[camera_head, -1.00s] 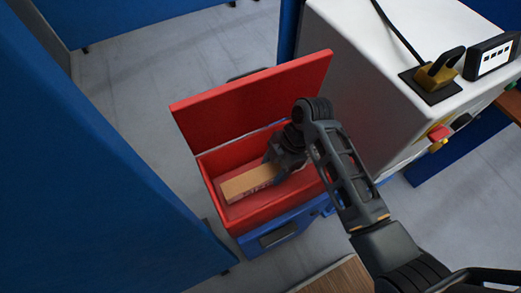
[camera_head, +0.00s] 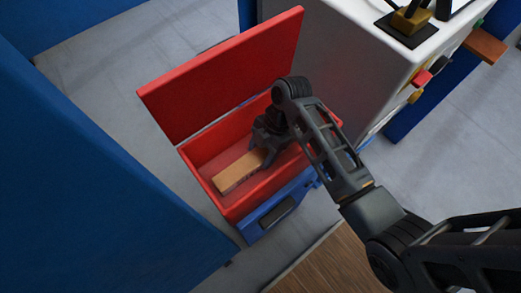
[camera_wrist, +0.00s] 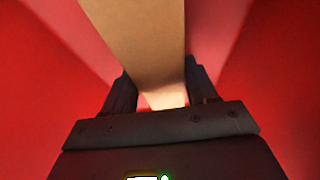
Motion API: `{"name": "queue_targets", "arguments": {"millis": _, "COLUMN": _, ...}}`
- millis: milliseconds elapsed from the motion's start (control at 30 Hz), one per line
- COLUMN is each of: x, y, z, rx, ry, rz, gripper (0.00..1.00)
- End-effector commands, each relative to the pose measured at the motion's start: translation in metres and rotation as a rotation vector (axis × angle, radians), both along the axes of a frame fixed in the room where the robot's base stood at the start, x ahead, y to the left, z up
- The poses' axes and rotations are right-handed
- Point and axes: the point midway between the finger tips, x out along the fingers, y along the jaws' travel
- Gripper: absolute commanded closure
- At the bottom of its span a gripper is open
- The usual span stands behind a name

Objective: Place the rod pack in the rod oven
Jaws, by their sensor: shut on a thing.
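The rod oven (camera_head: 205,150) is a red open-topped box with its lid (camera_head: 222,75) raised, standing on a blue base. The rod pack (camera_head: 238,171) is a tan, flat, oblong block inside the red box. My gripper (camera_head: 268,152) reaches down into the box and is shut on the pack's far right end. In the wrist view the rod pack (camera_wrist: 140,45) runs up between the two dark fingers (camera_wrist: 158,92), with red walls on both sides. Whether the pack touches the box floor, I cannot tell.
A white cabinet (camera_head: 345,60) stands close to the right of the box, with coloured buttons and a padlock-like item on it. A blue panel (camera_head: 90,170) stands at left. A wooden surface (camera_head: 325,262) lies in front. Grey floor shows between them.

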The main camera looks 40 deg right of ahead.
Motion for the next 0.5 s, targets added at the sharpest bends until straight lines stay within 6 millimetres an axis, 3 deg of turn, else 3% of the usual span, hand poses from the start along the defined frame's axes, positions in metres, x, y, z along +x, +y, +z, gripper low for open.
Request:
{"name": "queue_targets", "arguments": {"millis": 67, "x": 0.001, "y": 0.0, "z": -0.0009, "rx": 0.0, "ry": -0.002, "rz": 0.0, "gripper": 1.0}}
{"name": "queue_targets", "arguments": {"millis": 100, "x": 0.0001, "y": 0.0001, "z": -0.0014, "rx": 0.0, "ry": 0.0, "rz": 0.0, "gripper": 0.39}}
{"name": "queue_targets", "arguments": {"millis": 333, "x": 0.0001, "y": 0.0003, "z": -0.0013, "rx": 0.0, "ry": 0.0, "rz": 0.0, "gripper": 0.17}}
{"name": "queue_targets", "arguments": {"millis": 500, "x": 0.0001, "y": 0.0003, "z": -0.0013, "rx": 0.0, "ry": 0.0, "rz": 0.0, "gripper": 0.17}}
